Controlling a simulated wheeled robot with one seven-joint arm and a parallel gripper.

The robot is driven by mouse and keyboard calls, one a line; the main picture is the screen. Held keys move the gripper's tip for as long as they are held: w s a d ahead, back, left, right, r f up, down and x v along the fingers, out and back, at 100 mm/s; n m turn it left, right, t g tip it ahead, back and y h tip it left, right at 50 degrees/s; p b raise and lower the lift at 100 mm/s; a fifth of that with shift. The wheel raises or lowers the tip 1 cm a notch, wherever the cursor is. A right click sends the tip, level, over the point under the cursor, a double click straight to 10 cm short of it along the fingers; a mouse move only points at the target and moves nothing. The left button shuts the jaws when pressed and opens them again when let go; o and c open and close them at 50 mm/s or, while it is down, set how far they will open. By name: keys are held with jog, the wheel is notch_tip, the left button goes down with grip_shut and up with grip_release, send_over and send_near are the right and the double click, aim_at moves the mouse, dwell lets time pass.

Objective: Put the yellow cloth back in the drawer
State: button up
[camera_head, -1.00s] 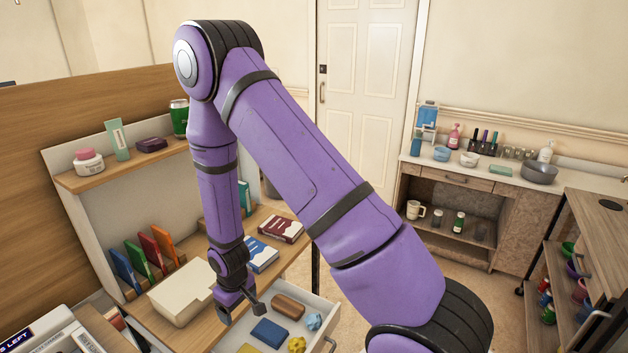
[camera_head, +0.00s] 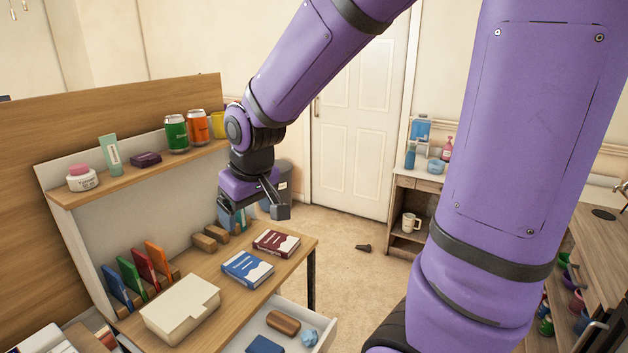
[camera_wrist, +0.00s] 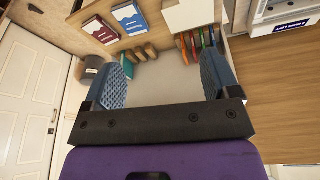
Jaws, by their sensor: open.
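The drawer (camera_head: 262,319) is open below the desk, at the bottom of the head view. A brown case (camera_head: 283,322), a blue flat item (camera_head: 265,344) and a light-blue crumpled item (camera_head: 309,337) lie in it. The drawer's near part is cut off by the frame edge. I cannot make out the yellow cloth in either current view. My gripper (camera_head: 256,208) is raised above the far part of the desk, near the shelf. In the wrist view my gripper (camera_wrist: 160,80) is open, with nothing between its blue pads.
The desk (camera_head: 222,300) carries a blue book (camera_head: 247,268), a dark red book (camera_head: 277,243) and a cream box (camera_head: 180,308). The shelf (camera_head: 120,180) holds a green can (camera_head: 177,134), an orange can (camera_head: 200,128) and a yellow item (camera_head: 218,124). Upright coloured folders stand below it.

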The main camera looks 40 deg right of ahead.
jog(key=s+d+r+t, duration=0.1)
jog(key=s+r, duration=0.4)
jog(key=s, duration=0.3)
jog(key=s+d+r+m, duration=0.1)
jog(key=s+r, duration=0.4)
jog(key=s, duration=0.3)
jog(key=shift+s+r+t, duration=0.2)
jog(key=shift+r+t, duration=0.15)
jog(key=shift+t, duration=0.05)
